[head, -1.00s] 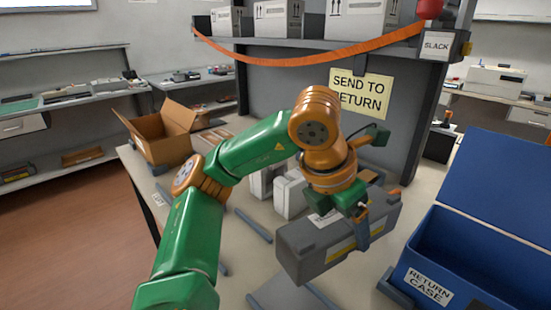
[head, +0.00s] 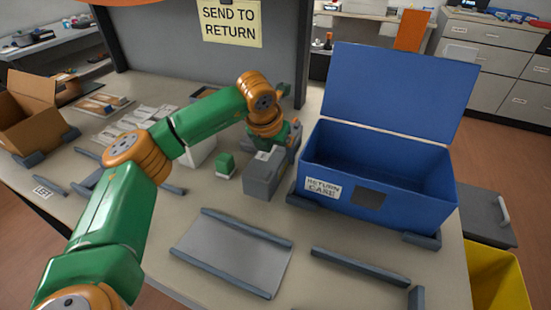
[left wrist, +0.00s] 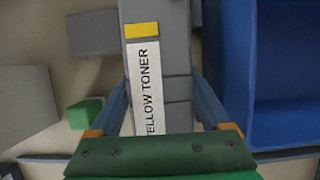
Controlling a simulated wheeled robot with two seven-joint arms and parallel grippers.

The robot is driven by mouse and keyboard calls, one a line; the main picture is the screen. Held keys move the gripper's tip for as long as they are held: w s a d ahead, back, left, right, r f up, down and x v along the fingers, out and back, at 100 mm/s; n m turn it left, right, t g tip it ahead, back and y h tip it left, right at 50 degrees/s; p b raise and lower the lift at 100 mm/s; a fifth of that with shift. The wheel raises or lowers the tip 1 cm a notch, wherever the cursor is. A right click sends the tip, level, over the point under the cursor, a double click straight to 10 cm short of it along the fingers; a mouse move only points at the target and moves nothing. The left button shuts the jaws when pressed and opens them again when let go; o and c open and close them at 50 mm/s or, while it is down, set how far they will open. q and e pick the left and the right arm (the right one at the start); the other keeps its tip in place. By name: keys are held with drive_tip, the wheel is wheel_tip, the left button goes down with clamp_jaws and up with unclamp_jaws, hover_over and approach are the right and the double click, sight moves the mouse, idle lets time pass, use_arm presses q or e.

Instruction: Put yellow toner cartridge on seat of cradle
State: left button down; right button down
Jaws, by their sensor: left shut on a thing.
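The yellow toner cartridge (head: 263,174) is a long grey box. Its label reads "YELLOW TONER" beside a yellow patch in the left wrist view (left wrist: 143,80). My left gripper (head: 287,140) is shut on it, with one finger on each side of the body. In the head view the cartridge is left of the blue case, with one end facing me. I cannot tell whether it touches the table. A grey plate between two dark rails, which looks like the cradle (head: 228,253), lies in front, apart from the cartridge. My right gripper is not in view.
The open blue return case (head: 415,205) stands close on the right, its lid up. A small green block (head: 225,168) is left of the cartridge. Loose rails (head: 360,267) lie at front right. An open cardboard box (head: 28,115) stands far left.

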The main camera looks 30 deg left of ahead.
use_arm(q)
wheel_tip(320, 180, down, 3)
drive_tip(key=shift+f, duration=0.1)
drive_tip(key=shift+c, duration=0.9)
unclamp_jaws()
drive_tip(key=shift+o, duration=0.9)
drive_tip(key=shift+s+d, duration=0.1)
